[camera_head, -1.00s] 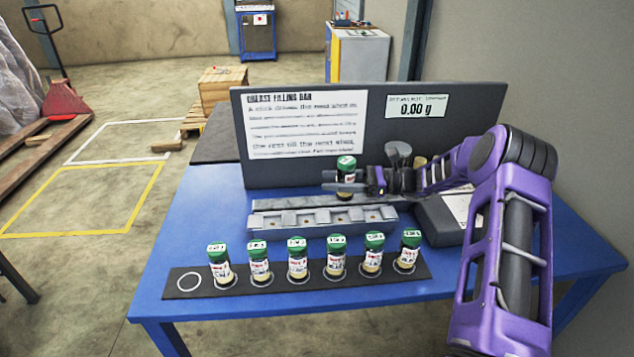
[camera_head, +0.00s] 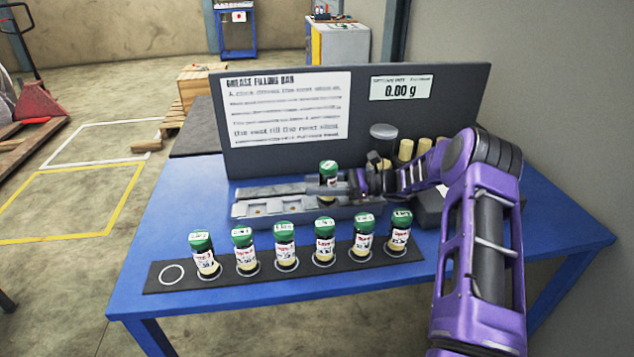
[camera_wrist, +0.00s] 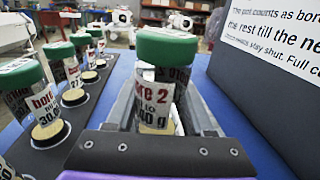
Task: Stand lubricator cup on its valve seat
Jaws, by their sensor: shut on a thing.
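My gripper (camera_head: 340,184) is shut on a lubricator cup (camera_head: 329,175) with a green cap, a clear body and a printed label. In the wrist view the held cup (camera_wrist: 155,95) looks upright, and its label shows "bore 2". The cup is over the right part of the grey seat block (camera_head: 292,214). That block has a row of square recesses with small brass-coloured spots, and a flat grey bar (camera_head: 268,191) lies along its back. The cup's lower end is partly hidden, so I cannot tell whether it touches a seat.
Several similar green-capped cups (camera_head: 286,246) stand on a black strip (camera_head: 215,280) in front; its leftmost ring (camera_head: 172,274) is empty. A dark panel (camera_head: 300,150) with instructions and a "0.00 g" display stands behind. Tan cylinders (camera_head: 405,150) and a grey-lidded container (camera_head: 383,136) are behind my arm.

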